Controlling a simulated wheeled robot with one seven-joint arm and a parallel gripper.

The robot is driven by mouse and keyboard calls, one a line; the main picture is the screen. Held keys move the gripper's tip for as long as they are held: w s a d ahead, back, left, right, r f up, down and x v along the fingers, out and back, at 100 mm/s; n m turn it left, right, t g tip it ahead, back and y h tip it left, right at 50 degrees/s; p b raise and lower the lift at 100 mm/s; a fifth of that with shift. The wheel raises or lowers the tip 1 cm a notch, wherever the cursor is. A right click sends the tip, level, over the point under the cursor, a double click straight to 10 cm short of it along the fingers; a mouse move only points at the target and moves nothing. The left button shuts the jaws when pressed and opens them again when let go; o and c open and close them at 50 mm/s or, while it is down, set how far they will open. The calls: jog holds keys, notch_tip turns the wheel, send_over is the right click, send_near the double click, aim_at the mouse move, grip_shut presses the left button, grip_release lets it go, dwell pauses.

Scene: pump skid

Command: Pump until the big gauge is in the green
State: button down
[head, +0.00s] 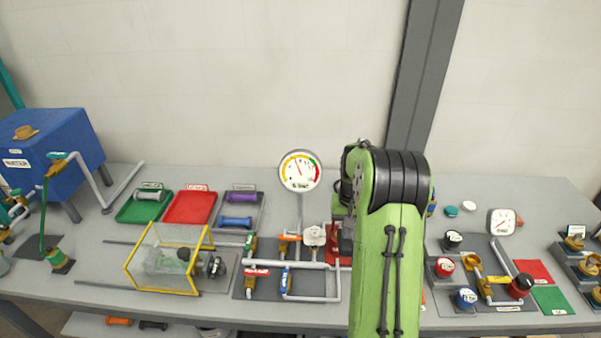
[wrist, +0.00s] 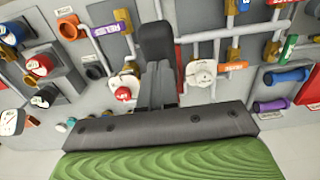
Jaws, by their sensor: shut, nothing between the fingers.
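The big gauge (head: 300,170) is a round white dial on a post behind the pipework. My gripper is hidden behind my arm in the head view. In the wrist view my gripper (wrist: 157,50) is shut and empty, its dark fingers over the grey panel. I cannot tell whether it touches anything.
A yellow-framed clear box (head: 165,262) and green tray (head: 143,207) stand left. A valve panel (head: 490,275) stands right. A blue tank (head: 60,150) is far left.

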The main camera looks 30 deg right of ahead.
jog(key=shift+f+b, duration=3.15)
jog(key=shift+f, duration=1.35)
notch_tip(320, 180, up, 9)
jog(key=p, duration=0.7)
jog(key=shift+r, duration=0.2)
jog(key=shift+r+p, duration=0.25)
jog(key=shift+p, duration=0.15)
jog(key=shift+f, duration=0.25)
dwell(0.4)
dwell(0.4)
